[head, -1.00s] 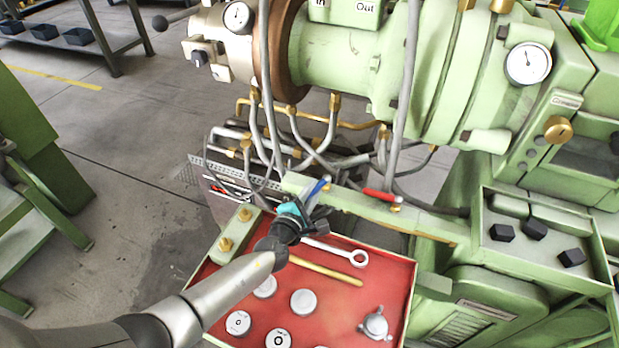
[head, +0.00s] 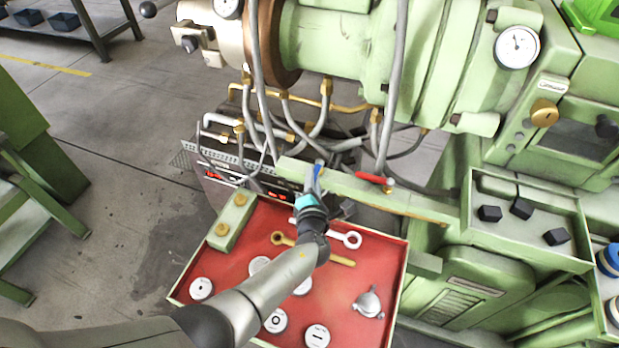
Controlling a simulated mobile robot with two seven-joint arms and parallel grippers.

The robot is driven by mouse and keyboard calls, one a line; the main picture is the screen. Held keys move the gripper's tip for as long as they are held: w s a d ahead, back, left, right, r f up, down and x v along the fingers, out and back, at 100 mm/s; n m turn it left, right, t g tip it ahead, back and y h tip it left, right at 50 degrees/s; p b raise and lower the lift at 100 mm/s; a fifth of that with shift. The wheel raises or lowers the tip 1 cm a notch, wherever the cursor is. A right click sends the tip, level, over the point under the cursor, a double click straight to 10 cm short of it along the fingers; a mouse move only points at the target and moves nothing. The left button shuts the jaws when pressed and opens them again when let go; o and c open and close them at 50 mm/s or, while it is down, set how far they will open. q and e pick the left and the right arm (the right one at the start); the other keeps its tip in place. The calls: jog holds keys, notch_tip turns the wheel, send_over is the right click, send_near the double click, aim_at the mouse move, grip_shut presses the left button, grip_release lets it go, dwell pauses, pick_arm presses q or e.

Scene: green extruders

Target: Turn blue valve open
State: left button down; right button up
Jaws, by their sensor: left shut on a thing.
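The blue valve handle (head: 316,178) sits on the green beam (head: 420,205) in front of the machine, just below the hoses. It points nearly straight toward me, across the beam. My left gripper (head: 314,194) comes up from below, over the red tray, and is shut on the near end of the blue handle. The dark gripper body hides part of that end. My right gripper is not in view.
A red valve handle (head: 372,178) is on the same beam, to the right. The red tray (head: 235,262) below holds wrenches, round caps and a grey fitting (head: 368,302). Grey hoses (head: 396,90) hang close behind the beam. Open floor lies to the left.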

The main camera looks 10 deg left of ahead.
pick_arm(q)
jog(key=c, duration=1.1)
grip_release()
jog(key=p+v, duration=0.5)
jog(key=v, duration=1)
jog(key=shift+s, duration=0.15)
